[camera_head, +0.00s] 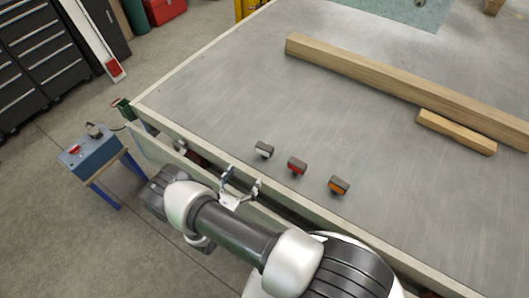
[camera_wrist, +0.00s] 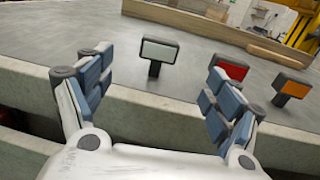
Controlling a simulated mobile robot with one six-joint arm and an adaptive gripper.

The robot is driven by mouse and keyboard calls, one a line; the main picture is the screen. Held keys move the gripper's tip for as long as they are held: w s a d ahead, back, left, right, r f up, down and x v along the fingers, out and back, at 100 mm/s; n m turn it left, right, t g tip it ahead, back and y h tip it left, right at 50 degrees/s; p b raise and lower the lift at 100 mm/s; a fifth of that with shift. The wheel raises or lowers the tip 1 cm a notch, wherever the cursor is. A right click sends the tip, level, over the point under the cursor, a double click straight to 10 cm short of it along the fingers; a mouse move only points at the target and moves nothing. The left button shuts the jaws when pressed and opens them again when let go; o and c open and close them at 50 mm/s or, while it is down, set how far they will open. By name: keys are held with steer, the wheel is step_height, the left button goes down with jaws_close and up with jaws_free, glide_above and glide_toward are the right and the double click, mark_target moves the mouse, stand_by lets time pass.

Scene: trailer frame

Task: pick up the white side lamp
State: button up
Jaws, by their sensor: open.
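The white side lamp (camera_head: 263,150) is a small dark-framed block with a pale face, standing on the grey trailer bed near its front edge. In the wrist view the white side lamp (camera_wrist: 158,51) stands upright on a short stem, beyond and between my fingers. My gripper (camera_head: 241,178) is open and empty at the edge of the bed, a little nearer than the lamp and apart from it. In the wrist view my gripper (camera_wrist: 157,82) shows both fingers spread.
A red lamp (camera_head: 297,166) and an orange lamp (camera_head: 339,185) stand in a row to the right. A long wooden beam (camera_head: 400,85) and a shorter block (camera_head: 456,132) lie farther back. The raised edge rail (camera_wrist: 140,118) runs under my fingers. The bed left of the lamps is clear.

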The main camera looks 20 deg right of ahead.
mark_target(262, 151)
steer(key=b+x, duration=0.1)
steer(key=x, duration=0.9)
steer(key=shift+d+b, duration=0.2)
steer(key=shift+b, duration=0.1)
steer(key=shift+f+b+x, duration=0.1)
steer(key=shift+b+x, duration=0.3)
steer(key=shift+x, duration=0.95)
steer(key=shift+f+b+x, duration=0.15)
steer(key=shift+b+x, duration=0.2)
steer(key=shift+x, duration=1)
steer(key=shift+c, duration=0.3)
steer(key=c, duration=1.2)
